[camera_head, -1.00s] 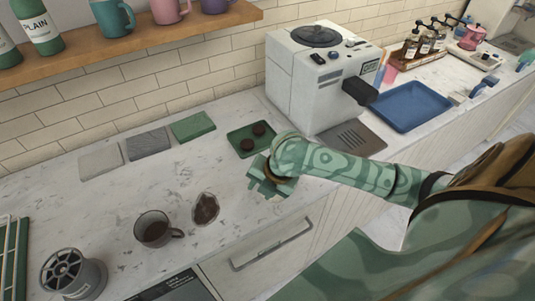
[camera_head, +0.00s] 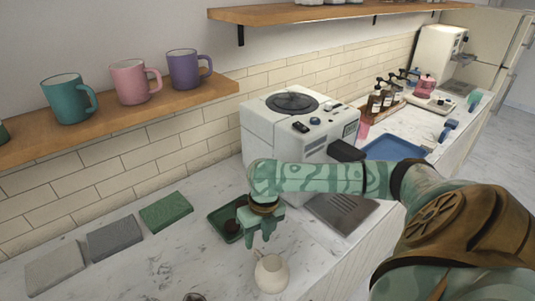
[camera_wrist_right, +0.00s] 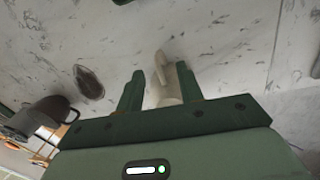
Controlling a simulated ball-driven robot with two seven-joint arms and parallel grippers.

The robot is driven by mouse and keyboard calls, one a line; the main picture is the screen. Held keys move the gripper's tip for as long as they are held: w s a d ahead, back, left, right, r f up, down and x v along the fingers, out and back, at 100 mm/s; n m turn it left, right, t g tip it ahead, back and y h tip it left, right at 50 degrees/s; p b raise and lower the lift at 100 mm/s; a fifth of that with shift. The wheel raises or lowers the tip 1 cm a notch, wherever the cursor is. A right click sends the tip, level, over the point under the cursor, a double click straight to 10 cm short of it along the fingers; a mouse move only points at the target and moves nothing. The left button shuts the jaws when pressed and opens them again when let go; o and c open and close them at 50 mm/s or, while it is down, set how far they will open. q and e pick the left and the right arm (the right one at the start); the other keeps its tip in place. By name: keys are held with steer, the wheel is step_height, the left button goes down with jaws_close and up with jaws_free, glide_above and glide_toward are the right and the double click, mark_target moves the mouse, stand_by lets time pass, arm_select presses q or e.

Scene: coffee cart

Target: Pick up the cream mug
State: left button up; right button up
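The cream mug (camera_head: 271,275) stands on the marble counter in the head view, just below my right gripper (camera_head: 259,240). In the right wrist view the mug (camera_wrist_right: 160,92) shows partly between the two fingers of my right gripper (camera_wrist_right: 160,76), and its handle points away from the gripper. The fingers are apart with a gap to the mug on either side; I cannot tell whether either one touches it. The gripper's body hides part of the mug there. My left gripper is not in view.
A green tray (camera_head: 218,221) with dark round pieces is beside the gripper, and a white coffee machine (camera_head: 285,140) stands behind. The right wrist view shows a dark mug (camera_wrist_right: 42,118) and a dark oval thing (camera_wrist_right: 89,83) at left. Teal, pink and purple mugs sit on a shelf (camera_head: 150,117).

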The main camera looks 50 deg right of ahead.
mark_target(257, 251)
steer(key=shift+s+a+f, duration=0.15)
steer(key=shift+s+f, duration=0.15)
steer(key=shift+f, duration=0.5)
steer(key=f, duration=0.1)
steer(key=f+b, duration=0.1)
steer(key=shift+w+a+f, duration=0.15)
steer(key=shift+a+f, duration=0.15)
steer(key=shift+f, duration=0.1)
steer(key=shift+w+f, duration=0.1)
steer(key=shift+f, duration=0.35)
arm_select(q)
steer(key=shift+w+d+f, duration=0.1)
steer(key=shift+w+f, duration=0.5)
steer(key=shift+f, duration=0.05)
arm_select(e)
jaws_close()
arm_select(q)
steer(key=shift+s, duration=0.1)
arm_select(e)
steer(key=shift+r, duration=0.1)
